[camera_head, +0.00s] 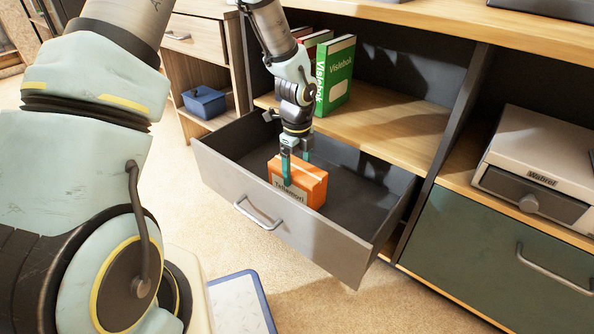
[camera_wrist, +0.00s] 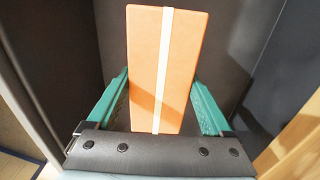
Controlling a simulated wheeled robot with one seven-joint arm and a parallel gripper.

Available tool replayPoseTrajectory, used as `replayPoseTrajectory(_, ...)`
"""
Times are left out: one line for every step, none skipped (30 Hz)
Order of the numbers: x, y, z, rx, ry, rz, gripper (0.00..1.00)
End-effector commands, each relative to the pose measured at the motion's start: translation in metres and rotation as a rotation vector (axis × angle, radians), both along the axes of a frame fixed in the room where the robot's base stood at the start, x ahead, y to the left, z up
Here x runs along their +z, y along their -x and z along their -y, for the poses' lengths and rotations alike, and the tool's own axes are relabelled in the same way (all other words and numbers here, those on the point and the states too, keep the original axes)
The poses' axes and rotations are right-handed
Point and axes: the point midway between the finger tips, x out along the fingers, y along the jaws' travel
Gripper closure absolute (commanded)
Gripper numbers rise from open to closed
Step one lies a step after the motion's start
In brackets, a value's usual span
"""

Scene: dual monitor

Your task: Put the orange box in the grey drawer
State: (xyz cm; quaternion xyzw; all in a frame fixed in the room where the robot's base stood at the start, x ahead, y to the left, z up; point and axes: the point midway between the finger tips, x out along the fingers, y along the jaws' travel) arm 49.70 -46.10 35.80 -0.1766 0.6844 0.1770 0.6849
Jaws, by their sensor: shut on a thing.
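The orange box (camera_head: 302,182) is in my gripper (camera_head: 297,163), inside the open grey drawer (camera_head: 240,212). In the head view the box is upright within the drawer's walls, near the front panel. I cannot tell whether its underside touches the drawer floor. The wrist view shows the orange box (camera_wrist: 165,65) with a pale strip along it, between the two green fingers of my gripper (camera_wrist: 160,108). The fingers are shut on its sides. The dark drawer interior (camera_wrist: 235,60) surrounds it.
Green and red books (camera_head: 336,75) stand on the wooden shelf behind the drawer. A blue bin (camera_head: 204,102) sits on a low shelf at left. A grey printer-like device (camera_head: 535,160) stands at right above a closed green drawer (camera_head: 490,255). The grey drawer has free floor right of the box.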

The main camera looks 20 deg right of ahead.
Motion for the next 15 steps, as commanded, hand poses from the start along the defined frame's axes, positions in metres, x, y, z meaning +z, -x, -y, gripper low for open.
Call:
replayPoseTrajectory(-0.0001, 0.0, 0.0001, 0.0, 0.0, 0.0, 0.84)
replayPoseTrajectory(-0.0008, 0.0, 0.0, 0.0, 0.0, 0.0, 0.84)
replayPoseTrajectory(-0.0021, 0.0, 0.0, 0.0, 0.0, 0.0, 0.84)
replayPoseTrajectory(-0.003, 0.0, 0.0, 0.0, 0.0, 0.0, 0.84)
replayPoseTrajectory(-0.0025, -0.0001, -0.0001, 0.0, 0.0, 0.0, 0.12)
replayPoseTrajectory(-0.0024, 0.0, -0.0001, 0.0, 0.0, 0.0, 0.07)
replayPoseTrajectory(-0.0024, 0.0, -0.0001, 0.0, 0.0, 0.0, 0.04)
replayPoseTrajectory(-0.0024, 0.0, -0.0001, 0.0, 0.0, 0.0, 0.01)
replayPoseTrajectory(-0.0024, 0.0, -0.0001, 0.0, 0.0, 0.0, 0.0)
replayPoseTrajectory(-0.0024, 0.0, -0.0001, 0.0, 0.0, 0.0, 0.0)
replayPoseTrajectory(-0.0024, 0.0, -0.0001, 0.0, 0.0, 0.0, 0.0)
replayPoseTrajectory(-0.0024, 0.0, -0.0001, 0.0, 0.0, 0.0, 0.0)
replayPoseTrajectory(-0.0024, 0.0, -0.0001, 0.0, 0.0, 0.0, 0.0)
replayPoseTrajectory(-0.0024, 0.0, -0.0001, 0.0, 0.0, 0.0, 0.0)
replayPoseTrajectory(-0.0018, 0.0, -0.0001, 0.0, 0.0, 0.0, 0.0)
